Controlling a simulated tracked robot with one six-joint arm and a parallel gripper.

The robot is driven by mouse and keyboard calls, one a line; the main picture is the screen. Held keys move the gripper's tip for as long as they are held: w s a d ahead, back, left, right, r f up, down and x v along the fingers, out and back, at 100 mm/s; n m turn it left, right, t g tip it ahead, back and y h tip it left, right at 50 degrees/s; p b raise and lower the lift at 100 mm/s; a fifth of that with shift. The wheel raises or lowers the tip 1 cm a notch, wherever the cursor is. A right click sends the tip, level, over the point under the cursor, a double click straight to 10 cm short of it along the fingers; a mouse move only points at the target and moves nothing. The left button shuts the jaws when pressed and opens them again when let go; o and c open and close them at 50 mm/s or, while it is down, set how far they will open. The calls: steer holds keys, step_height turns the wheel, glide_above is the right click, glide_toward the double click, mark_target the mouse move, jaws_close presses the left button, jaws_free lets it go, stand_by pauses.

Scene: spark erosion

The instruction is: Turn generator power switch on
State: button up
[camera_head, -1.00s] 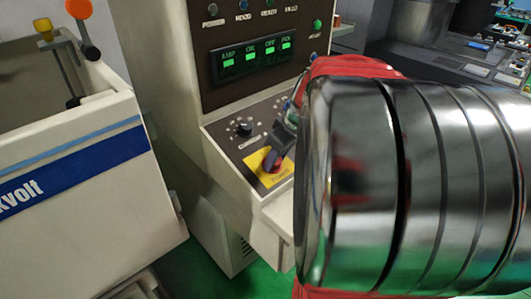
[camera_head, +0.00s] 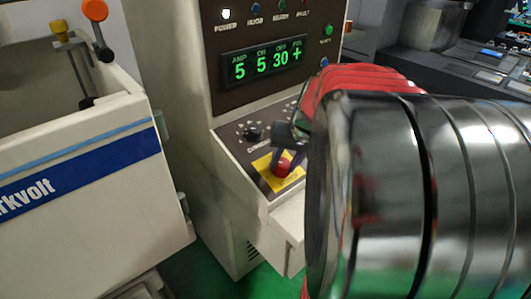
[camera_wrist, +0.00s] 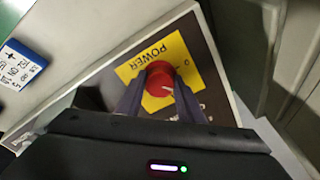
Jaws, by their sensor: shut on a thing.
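The red generator power switch (camera_head: 283,168) sits on a yellow plate (camera_head: 268,165) on the sloping control panel. In the wrist view the red knob (camera_wrist: 159,78) stands on its yellow plate marked POWER and 0 (camera_wrist: 187,50), and a pale pointer mark shows on its lower right. My gripper (camera_wrist: 158,100) is shut on the knob, one dark finger on each side. In the head view my silver and red arm hides part of the gripper (camera_head: 284,156). The display (camera_head: 265,62) reads 5, 5, 30 and +, and the POWER lamp (camera_head: 226,14) glows white.
A small black knob (camera_head: 251,132) is on the panel left of and behind the power switch. A cream tank with a blue stripe (camera_head: 85,180) stands at left, with an orange-knobbed lever (camera_head: 96,10). Green floor shows below.

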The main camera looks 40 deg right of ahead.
steer(key=m, duration=0.4)
steer(key=shift+a+m, duration=0.1)
steer(key=shift+m, duration=2.1)
steer(key=o, duration=1.1)
steer(key=shift+c, duration=0.2)
steer(key=v, duration=1.3)
steer(key=shift+r, duration=0.35)
steer(key=shift+w+a, duration=0.1)
steer(key=shift+a, duration=0.15)
